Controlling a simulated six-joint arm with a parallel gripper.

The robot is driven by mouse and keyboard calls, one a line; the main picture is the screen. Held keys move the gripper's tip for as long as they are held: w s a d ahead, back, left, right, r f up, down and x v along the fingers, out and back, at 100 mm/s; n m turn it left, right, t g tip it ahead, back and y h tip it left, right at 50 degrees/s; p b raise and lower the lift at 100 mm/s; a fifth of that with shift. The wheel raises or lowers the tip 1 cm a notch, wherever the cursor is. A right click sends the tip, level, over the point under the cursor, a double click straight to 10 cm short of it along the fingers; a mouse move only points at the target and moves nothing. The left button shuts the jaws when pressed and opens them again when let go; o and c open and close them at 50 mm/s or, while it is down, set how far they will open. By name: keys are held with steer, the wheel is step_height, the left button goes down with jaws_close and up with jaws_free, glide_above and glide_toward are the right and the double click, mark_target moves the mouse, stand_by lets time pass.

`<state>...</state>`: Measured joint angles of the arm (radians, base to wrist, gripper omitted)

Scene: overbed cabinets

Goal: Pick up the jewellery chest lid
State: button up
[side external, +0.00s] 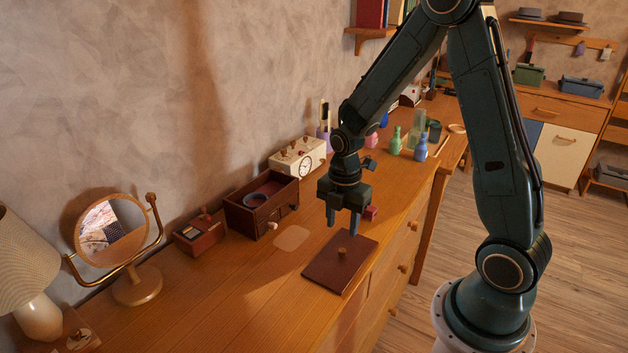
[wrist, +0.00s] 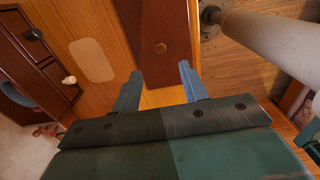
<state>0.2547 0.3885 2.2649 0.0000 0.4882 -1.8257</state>
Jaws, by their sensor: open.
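The jewellery chest lid (side external: 331,270) is a flat dark red-brown panel with a small round wooden knob (side external: 342,253). It lies on the wooden dresser top near the front edge. In the wrist view the lid (wrist: 165,22) shows ahead of the fingers, with its knob (wrist: 160,48) near its close end. My gripper (side external: 342,226) is open and empty, pointing down above the far side of the lid; it also shows in the wrist view (wrist: 158,85). The open jewellery chest (side external: 262,215) stands behind and to the left, with a blue ring-shaped item inside.
A pale rounded patch (side external: 292,237) lies between chest and lid. A small box (side external: 200,233), a round mirror (side external: 112,230) and a lamp (side external: 25,275) stand to the left.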

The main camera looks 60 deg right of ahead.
mark_target(342, 250)
steer(key=shift+f, duration=1.35)
steer(key=shift+s+d+f, duration=0.1)
steer(key=shift+d+f, duration=0.05)
steer(key=shift+f, duration=1.15)
steer(key=shift+s+d+f, duration=0.1)
steer(key=shift+f, duration=1.2)
jaws_close()
